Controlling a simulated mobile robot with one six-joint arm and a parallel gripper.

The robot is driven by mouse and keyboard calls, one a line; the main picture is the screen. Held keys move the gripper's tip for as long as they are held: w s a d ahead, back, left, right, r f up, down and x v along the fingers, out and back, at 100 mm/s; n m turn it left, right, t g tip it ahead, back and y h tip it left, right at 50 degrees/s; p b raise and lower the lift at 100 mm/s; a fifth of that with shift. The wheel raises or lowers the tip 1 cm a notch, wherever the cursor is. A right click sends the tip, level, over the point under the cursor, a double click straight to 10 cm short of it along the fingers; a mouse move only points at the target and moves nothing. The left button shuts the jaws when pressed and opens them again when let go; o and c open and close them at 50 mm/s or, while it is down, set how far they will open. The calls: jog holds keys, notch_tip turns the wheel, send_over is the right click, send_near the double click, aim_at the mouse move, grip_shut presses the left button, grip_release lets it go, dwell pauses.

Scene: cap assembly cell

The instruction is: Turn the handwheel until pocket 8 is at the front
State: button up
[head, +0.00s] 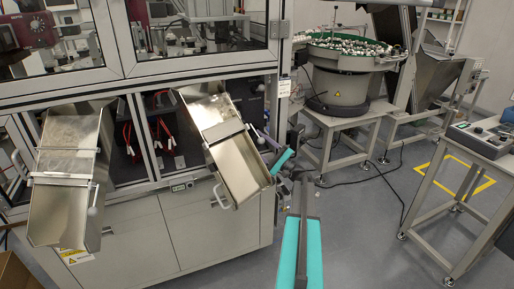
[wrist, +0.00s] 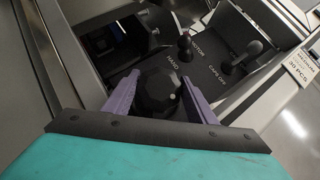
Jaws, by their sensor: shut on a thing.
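The handwheel (wrist: 157,92) is a dark, many-sided knob in the middle of the wrist view, with a small pale spot on its right side. My gripper (wrist: 160,80) has its two purple fingers on either side of the handwheel, shut on it. In the head view my gripper (head: 264,137) reaches in at the right end of the machine, beside the tilted right chute. The handwheel cannot be made out there. I cannot see any pocket number, so which pocket is at the front cannot be told.
Behind the handwheel are a lever (wrist: 184,46) near the words HAND and MOTOR and a lever (wrist: 246,56) by CAPS OFF. A metal frame edge runs close on the left. The right chute (head: 226,150) and bowl feeder (head: 340,85) flank my gripper.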

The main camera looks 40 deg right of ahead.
jog(key=m+t+h+b, duration=0.1)
jog(key=m+h, duration=0.1)
jog(key=m, duration=0.1)
jog(key=m+t+h, duration=0.1)
jog(key=m, duration=0.1)
jog(key=shift+f+m+t+h+b, duration=0.1)
jog(key=shift+m+t+h+b, duration=0.3)
jog(key=shift+m, duration=0.3)
jog(key=o, duration=0.8)
jog(key=shift+s, duration=0.15)
jog(key=b+v, duration=0.1)
jog(key=v, duration=1.2)
jog(key=shift+s+f, duration=0.25)
